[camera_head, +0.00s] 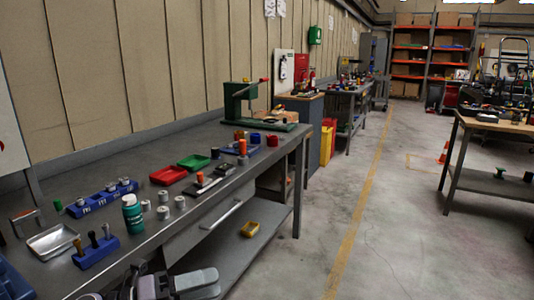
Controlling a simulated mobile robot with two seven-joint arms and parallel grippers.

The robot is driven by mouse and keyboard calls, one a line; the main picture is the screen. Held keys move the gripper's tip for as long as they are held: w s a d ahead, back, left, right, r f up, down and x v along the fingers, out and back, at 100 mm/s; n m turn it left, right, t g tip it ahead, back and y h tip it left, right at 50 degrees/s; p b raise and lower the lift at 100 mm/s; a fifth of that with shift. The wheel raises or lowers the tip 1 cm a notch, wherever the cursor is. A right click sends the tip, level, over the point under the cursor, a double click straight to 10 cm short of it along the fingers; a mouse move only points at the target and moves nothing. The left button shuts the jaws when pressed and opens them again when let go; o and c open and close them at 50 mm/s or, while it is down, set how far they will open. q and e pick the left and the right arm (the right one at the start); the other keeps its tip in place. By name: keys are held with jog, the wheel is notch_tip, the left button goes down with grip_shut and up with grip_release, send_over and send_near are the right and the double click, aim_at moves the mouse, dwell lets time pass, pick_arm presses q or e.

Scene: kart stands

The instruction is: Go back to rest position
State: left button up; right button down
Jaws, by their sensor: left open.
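My left gripper (212,281) shows at the bottom edge, in front of the workbench (120,165) and low near its front edge. Its grey fingers point right, it is open, and I see nothing held in it. Part of it is cut off by the picture's lower edge. My right gripper is not in view.
On the bench stand a green bottle (132,213), blue holders (96,251), a metal tray (52,241), a red tray (168,175) and a green press (240,104). The floor (400,235) to the right is clear.

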pick_arm(q)
jog(key=s+a+f+n+t+y+p, duration=0.2)
jog(key=s+a+f+n+y, duration=0.2)
jog(key=n, duration=1.2)
jog(key=s+a+f+n+t+y+p, duration=0.1)
jog(key=s+a+f+n+y, duration=0.3)
jog(key=s+f+n+y, duration=0.6)
jog(key=s+f+n, duration=0.5)
jog(key=f+n, duration=0.1)
jog(key=f, duration=0.1)
jog(key=shift+a+f+t+y+p, duration=0.35)
jog(key=shift+f+t+y+p, duration=0.05)
jog(key=shift+s, duration=0.1)
